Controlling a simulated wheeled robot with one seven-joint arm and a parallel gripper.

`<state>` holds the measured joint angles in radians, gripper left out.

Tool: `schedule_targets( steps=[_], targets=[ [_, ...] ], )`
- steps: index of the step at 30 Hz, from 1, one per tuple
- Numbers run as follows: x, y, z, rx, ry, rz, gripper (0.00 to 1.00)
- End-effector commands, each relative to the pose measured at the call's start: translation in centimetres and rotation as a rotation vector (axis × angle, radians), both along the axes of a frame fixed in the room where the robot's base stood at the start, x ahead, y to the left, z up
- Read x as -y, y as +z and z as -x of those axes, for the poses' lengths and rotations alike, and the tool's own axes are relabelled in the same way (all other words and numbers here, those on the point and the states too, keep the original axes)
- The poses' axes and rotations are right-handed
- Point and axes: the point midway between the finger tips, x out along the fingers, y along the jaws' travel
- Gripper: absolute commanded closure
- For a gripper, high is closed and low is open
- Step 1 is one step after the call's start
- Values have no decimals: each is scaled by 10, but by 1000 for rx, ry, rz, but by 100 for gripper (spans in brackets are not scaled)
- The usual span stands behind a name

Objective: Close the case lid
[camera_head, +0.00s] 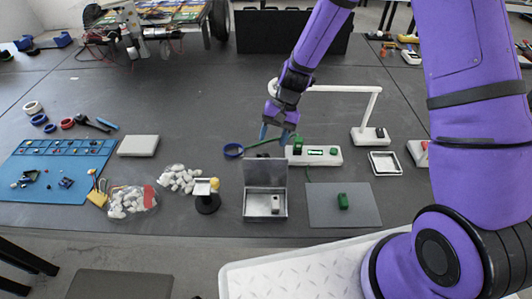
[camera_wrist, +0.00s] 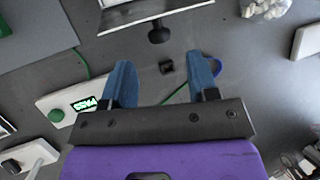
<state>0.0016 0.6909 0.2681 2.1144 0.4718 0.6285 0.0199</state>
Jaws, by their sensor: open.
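The case (camera_head: 247,212) is a small grey metal box near the table's front edge. Its lid (camera_head: 265,172) stands raised at the back edge, roughly upright. A small pale block (camera_head: 275,203) is inside. My gripper (camera_head: 274,133) is open and empty, above the table and behind the raised lid. In the wrist view my gripper's blue fingers (camera_wrist: 160,60) are spread apart. The lid (camera_wrist: 125,18) shows at the top of that view, beyond the fingertips, with a dark round knob at its edge. The case's inside is mostly hidden there.
A grey mat (camera_head: 325,212) with a green block (camera_head: 343,201) lies right of the case. A small black stand (camera_head: 208,203) is close on its left. A white device with a lit green display (camera_head: 315,155) and a blue ring (camera_head: 233,150) lie behind it.

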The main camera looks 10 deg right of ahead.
Motion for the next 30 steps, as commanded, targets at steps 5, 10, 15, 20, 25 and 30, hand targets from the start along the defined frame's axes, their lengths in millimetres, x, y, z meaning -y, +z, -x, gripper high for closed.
schedule_targets(
  steps=[5,10,15,20,25,30],
  targets=[
    [-12,-28,10,-4,1,0,46],
    [-19,-45,16,-2,1,0,46],
    [-22,-52,18,0,0,0,46],
    [-22,-52,18,1,0,0,46],
    [-22,-52,18,1,0,0,60],
    [-22,-52,18,1,0,0,99]
  ],
)
